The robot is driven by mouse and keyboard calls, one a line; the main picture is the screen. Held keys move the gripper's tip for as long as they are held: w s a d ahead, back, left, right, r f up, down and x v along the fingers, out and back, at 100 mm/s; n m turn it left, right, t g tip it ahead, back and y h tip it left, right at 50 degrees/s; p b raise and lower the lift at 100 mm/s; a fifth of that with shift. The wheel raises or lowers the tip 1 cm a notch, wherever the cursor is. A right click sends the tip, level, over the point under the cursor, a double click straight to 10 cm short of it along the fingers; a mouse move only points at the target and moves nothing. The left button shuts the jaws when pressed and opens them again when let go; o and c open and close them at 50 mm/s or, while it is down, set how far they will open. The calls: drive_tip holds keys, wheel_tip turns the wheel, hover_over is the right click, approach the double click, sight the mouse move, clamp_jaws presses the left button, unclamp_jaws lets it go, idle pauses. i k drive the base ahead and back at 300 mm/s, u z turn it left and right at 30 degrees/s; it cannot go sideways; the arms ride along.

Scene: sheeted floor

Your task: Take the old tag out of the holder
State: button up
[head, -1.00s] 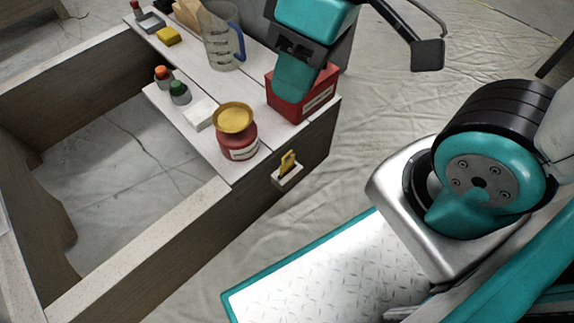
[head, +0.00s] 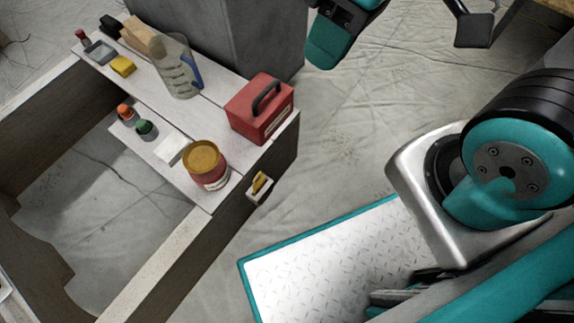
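The holder (head: 258,196) is a small pale block fixed to the outer dark side of the wooden frame, just below its top edge. The old tag (head: 261,181), a small yellow piece, stands in the holder and sticks out above it. My gripper (head: 328,45) appears only in part at the top edge as teal and black pieces, up and to the right of the holder and well apart from it. Its fingers are not clear, so I cannot see whether it is open or holds anything.
A red toolbox (head: 262,108) and a red tin with a yellow lid (head: 206,165) stand on the planks near the holder. A clear jug (head: 180,68), yellow block (head: 123,66) and small bottles are farther back.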

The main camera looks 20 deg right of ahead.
sight(257, 185)
drive_tip(key=z, duration=1.75)
drive_tip(key=k, duration=0.95)
drive_tip(key=u, duration=1.15)
drive_tip(key=i, duration=0.45)
drive_tip(key=z, duration=0.1)
